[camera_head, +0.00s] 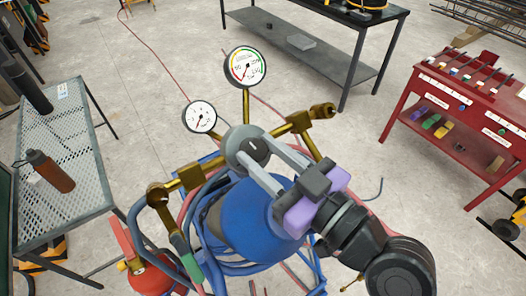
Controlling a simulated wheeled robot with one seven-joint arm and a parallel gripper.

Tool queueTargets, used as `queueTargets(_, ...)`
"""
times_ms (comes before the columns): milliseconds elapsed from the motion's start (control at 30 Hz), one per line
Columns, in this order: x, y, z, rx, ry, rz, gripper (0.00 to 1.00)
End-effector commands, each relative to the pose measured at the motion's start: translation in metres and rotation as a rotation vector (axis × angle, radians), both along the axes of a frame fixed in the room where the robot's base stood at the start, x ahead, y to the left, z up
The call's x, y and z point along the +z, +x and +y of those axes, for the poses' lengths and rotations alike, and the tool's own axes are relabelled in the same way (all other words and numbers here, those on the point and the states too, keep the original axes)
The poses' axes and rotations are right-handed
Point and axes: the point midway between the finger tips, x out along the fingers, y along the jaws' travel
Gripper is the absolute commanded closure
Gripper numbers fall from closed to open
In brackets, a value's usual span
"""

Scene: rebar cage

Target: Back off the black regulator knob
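The regulator, with brass fittings and two dial gauges, sits on top of a blue cylinder (250,218) in the middle of the head view. Its round front (236,142) looks grey, with a small dark mark on its face. I cannot clearly make out a separate black knob. My gripper (254,147) reaches in from the lower right, its two grey fingers parallel and apart. Their tips are at the round front, near the dark mark. Whether they touch or grip it cannot be told. The larger gauge (245,67) stands above and the smaller gauge (199,117) to the left.
A grey mesh table (85,190) on the left holds a brown bottle (50,171) and a dark cylinder. A red bench (455,140) with tools stands on the right. A dark-topped table (330,22) is behind. A red extinguisher-like cylinder (150,279) and hoses surround the blue cylinder.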

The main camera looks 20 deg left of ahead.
Motion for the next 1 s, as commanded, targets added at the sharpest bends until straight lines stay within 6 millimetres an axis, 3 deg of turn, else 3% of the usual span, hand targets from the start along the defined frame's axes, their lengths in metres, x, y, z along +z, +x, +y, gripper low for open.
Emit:
queueTargets(67,0.0001,-0.0003,0.0,0.001,0.0,0.001,1.0)
queueTargets(467,-0.0036,0.0013,-0.0008,0.046,-0.026,-0.05,1.0)
queueTargets(1000,-0.0033,0.0058,-0.0014,0.337,-0.204,-0.351,1.0)
